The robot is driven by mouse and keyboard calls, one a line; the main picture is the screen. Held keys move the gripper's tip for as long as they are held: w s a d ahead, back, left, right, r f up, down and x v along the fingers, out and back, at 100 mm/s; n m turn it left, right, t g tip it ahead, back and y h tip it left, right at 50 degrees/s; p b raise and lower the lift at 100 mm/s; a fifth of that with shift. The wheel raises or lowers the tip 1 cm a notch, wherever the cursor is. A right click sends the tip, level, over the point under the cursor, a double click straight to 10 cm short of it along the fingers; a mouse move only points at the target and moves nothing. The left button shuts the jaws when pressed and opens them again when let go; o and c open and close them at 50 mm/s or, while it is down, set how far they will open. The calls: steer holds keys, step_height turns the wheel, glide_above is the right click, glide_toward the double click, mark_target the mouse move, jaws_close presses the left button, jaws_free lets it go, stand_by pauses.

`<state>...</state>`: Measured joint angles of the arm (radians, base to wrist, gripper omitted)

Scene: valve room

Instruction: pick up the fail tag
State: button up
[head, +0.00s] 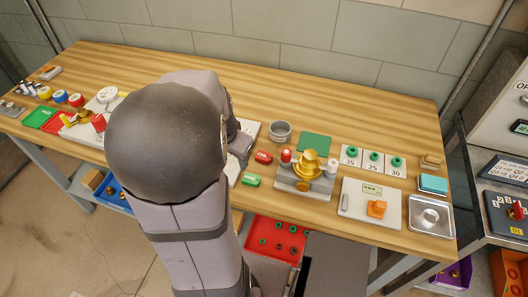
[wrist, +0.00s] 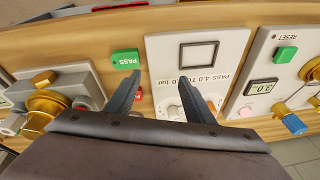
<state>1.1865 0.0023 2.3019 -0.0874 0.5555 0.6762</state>
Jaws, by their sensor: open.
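The fail tag is a small red block (head: 263,157) lying on the wooden bench, just right of my gripper in the head view. In the wrist view the red tag (wrist: 139,96) is partly hidden behind the left finger. A green tag marked PASS (head: 251,180) lies nearer the bench front; it also shows in the wrist view (wrist: 125,59). My gripper (wrist: 158,78) is open, with nothing between its fingers. It points down over the edge of a white panel with a square frame and "PASS 4.0 TO 5.0 bar" lettering (wrist: 230,52).
A brass valve on a grey base (head: 305,178) stands right of the tags. A grey cup (head: 280,132) and a green mat (head: 314,146) are behind. White cards with green rings (head: 373,162) stand further right. A red crate (head: 262,233) is below the bench. Bare wood surrounds the tags.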

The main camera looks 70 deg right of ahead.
steer(key=n+g+h, duration=0.1)
steer(key=n, duration=0.1)
glide_toward(264, 156)
steer(key=shift+d+x, duration=0.25)
steer(key=shift+x, duration=1.05)
steer(key=shift+a+x, duration=0.15)
steer(key=shift+x, duration=0.7)
steer(key=shift+a+x, duration=0.1)
steer(key=shift+x, duration=1.65)
steer(key=shift+c, duration=0.2)
steer(key=c, duration=0.7)
